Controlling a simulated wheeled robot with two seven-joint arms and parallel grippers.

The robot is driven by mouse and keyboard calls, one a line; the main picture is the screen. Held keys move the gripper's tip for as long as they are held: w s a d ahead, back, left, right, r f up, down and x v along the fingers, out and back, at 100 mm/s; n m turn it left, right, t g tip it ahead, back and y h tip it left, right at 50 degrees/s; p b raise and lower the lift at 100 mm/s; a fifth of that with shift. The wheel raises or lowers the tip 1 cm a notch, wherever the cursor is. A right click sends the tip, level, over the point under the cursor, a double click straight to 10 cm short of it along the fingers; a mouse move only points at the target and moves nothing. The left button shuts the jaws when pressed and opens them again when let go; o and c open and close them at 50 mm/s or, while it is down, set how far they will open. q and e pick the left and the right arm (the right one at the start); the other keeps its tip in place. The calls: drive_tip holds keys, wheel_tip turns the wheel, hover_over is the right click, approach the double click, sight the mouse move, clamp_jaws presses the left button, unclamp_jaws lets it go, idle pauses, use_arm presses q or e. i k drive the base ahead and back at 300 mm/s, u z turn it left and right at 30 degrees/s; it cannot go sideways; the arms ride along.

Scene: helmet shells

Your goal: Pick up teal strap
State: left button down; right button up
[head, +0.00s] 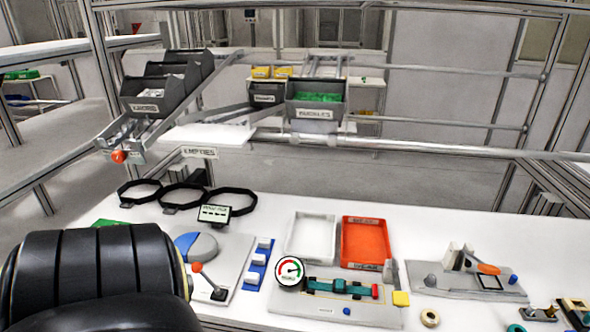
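A teal strap-like piece (340,287) lies across the grey fixture plate (318,308), right of a round dial gauge (290,271). It runs roughly left to right, with darker parts along it and a small red part near its right end. No gripper can be made out on it or near it. Neither of my grippers shows in the head view.
A large black ribbed shape (95,275) hides the table's front left. A white tray (311,238) and a red tray (366,243) stand behind the fixture. Black rings (233,190) lie at the back left. Another grey fixture (467,290) stands right. Labelled bins (316,100) hang above.

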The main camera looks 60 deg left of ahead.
sight(338, 286)
drive_tip(key=u, duration=1.9)
